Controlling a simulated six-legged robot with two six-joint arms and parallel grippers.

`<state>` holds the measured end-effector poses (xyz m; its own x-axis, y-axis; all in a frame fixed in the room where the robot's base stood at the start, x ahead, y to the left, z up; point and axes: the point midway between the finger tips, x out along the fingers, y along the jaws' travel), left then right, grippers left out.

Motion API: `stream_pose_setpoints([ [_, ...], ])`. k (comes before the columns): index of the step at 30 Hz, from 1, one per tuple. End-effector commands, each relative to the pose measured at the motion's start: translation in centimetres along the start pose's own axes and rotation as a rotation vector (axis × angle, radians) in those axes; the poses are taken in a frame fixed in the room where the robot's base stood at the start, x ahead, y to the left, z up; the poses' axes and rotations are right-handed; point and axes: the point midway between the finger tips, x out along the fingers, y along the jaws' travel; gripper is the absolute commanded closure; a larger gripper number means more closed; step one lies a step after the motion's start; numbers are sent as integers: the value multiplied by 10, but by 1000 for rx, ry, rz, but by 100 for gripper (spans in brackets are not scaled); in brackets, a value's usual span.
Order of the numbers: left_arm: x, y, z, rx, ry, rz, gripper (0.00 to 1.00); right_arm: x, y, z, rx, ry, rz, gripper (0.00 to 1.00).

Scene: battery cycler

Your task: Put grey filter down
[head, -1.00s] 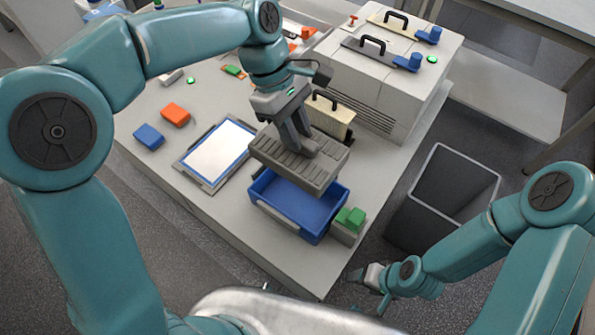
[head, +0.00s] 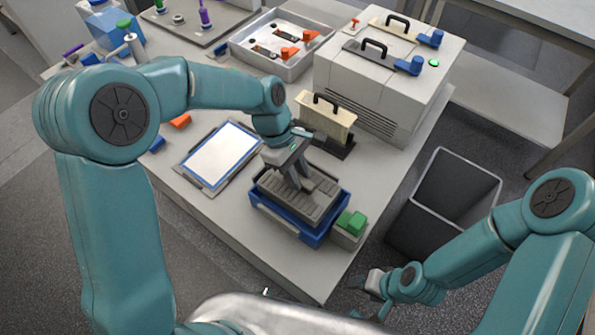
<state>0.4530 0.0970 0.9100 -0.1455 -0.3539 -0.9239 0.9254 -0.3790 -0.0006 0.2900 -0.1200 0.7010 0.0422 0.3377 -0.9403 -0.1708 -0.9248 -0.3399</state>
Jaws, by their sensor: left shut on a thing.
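The grey filter (head: 322,207) is a ribbed grey slab. It sits in the mouth of the blue bin (head: 312,239) near the table's front edge, with the bin's rim showing around it. Whether it rests on the bin's floor is hidden. My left gripper (head: 302,185) is shut on the grey filter from above. My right gripper (head: 372,288) is low at the front, right of the table corner and away from the filter; its fingers are too small to tell open from shut.
A green block (head: 350,222) on a pale stand is right of the bin. A white-screened tablet (head: 219,153) lies to the left. A beige filter with a handle (head: 325,118) stands behind, before the cycler box (head: 380,85). A grey waste bin (head: 440,205) stands on the floor at right.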

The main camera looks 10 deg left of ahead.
Motion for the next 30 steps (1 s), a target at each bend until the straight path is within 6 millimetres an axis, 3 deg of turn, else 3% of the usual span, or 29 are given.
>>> stream_pose_setpoints([
  [16,10,0,-4,0,0,2,100,6,2,0,0,0,0,35],
  [17,11,0,-4,0,0,1,65,6,2,0,0,0,0,35],
  [18,11,0,-4,0,0,1,52,6,2,0,0,0,0,35],
  [26,10,0,-4,0,0,0,50,6,2,0,0,0,0,35],
  [30,1,0,0,0,0,1,50,0,0,0,0,0,0,35],
])
